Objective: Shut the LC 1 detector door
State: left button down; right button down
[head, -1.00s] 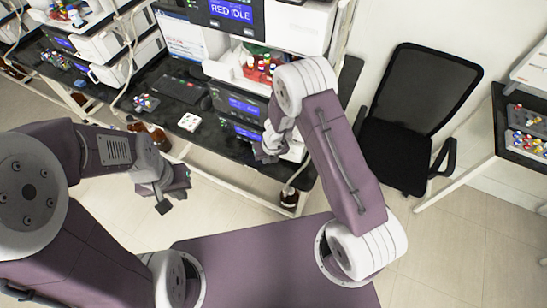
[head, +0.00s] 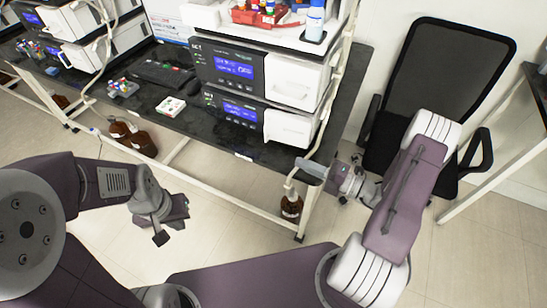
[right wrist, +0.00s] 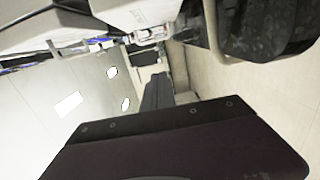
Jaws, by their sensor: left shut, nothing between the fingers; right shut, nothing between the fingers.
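The LC 1 stack stands on the dark bench in the head view, with an LC 1 label on its upper dark module (head: 226,66). A white front door (head: 296,82) covers that module's right part. A lower module (head: 232,106) has a similar white front (head: 289,128). I cannot tell which is the detector, or whether either door is slightly ajar. My right gripper (head: 312,168) is shut and empty, below and right of the lower white front, near the bench's front corner. My left gripper (head: 172,227) is shut and empty, low over the floor, away from the stack.
A white tray (head: 205,15) with bottles tops the stack. A black chair (head: 455,75) stands right, behind my right arm. Brown bottles (head: 291,206) stand on the floor by the bench legs. A keyboard (head: 160,74) and small vial racks lie left on the bench.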

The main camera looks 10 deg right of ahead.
aim_at(281, 126)
jog(key=x, duration=0.4)
jog(key=w+d+x, duration=0.1)
jog(key=x, duration=0.3)
jog(key=w+x, duration=0.1)
jog(key=x, duration=0.3)
jog(key=shift+d, duration=0.25)
jog(key=shift+w, duration=0.4)
jog(key=shift+w+d+p, duration=0.15)
jog(key=shift+w+p, duration=0.35)
jog(key=shift+w, duration=0.3)
